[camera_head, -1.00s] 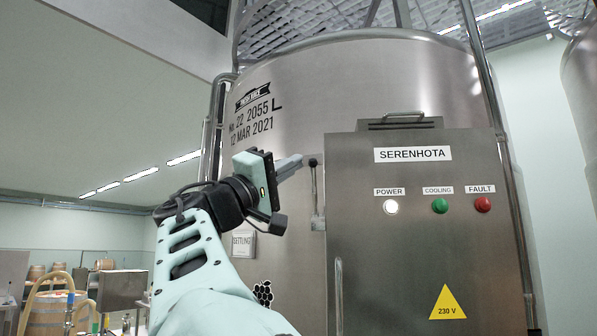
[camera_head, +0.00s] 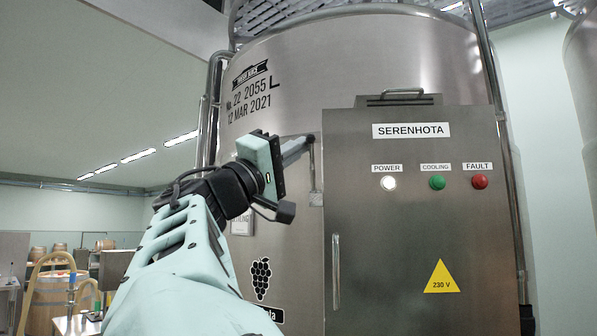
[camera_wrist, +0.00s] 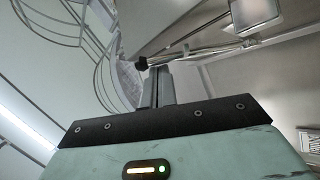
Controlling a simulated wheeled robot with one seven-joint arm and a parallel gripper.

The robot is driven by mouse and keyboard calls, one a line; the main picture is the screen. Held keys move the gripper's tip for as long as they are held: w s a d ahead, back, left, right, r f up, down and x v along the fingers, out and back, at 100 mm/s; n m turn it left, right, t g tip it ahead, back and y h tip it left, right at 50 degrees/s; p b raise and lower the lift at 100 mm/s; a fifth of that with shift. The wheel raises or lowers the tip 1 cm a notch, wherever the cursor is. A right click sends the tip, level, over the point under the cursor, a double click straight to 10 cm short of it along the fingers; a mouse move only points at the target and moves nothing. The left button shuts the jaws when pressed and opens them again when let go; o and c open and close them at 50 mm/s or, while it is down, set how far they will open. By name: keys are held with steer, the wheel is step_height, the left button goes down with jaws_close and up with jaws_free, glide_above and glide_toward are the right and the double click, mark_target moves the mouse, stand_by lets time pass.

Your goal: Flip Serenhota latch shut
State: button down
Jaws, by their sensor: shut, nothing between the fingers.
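The Serenhota cabinet (camera_head: 420,230) is a steel box with its name label (camera_head: 411,131), on the front of a large vat. Its latch is a thin lever (camera_head: 313,170) standing upright at the cabinet's left edge, rising from a small mounting plate (camera_head: 316,199). In the wrist view the lever (camera_wrist: 200,52) runs from its plate (camera_wrist: 252,14) to a black knob (camera_wrist: 141,63). My gripper (camera_head: 308,141) is shut and empty. Its fingertips (camera_wrist: 160,70) are at the knob end of the lever; I cannot tell whether they touch.
The cabinet has a lit white power lamp (camera_head: 389,183), a green lamp (camera_head: 437,182), a red lamp (camera_head: 480,181) and a vertical handle (camera_head: 336,272). A pipe (camera_head: 207,110) runs up the vat's left side. Barrels (camera_head: 55,300) stand far left.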

steer(key=shift+s+f+m+h+b, duration=0.15)
steer(key=shift+f+m+h+b, duration=0.2)
steer(key=shift+b, duration=0.3)
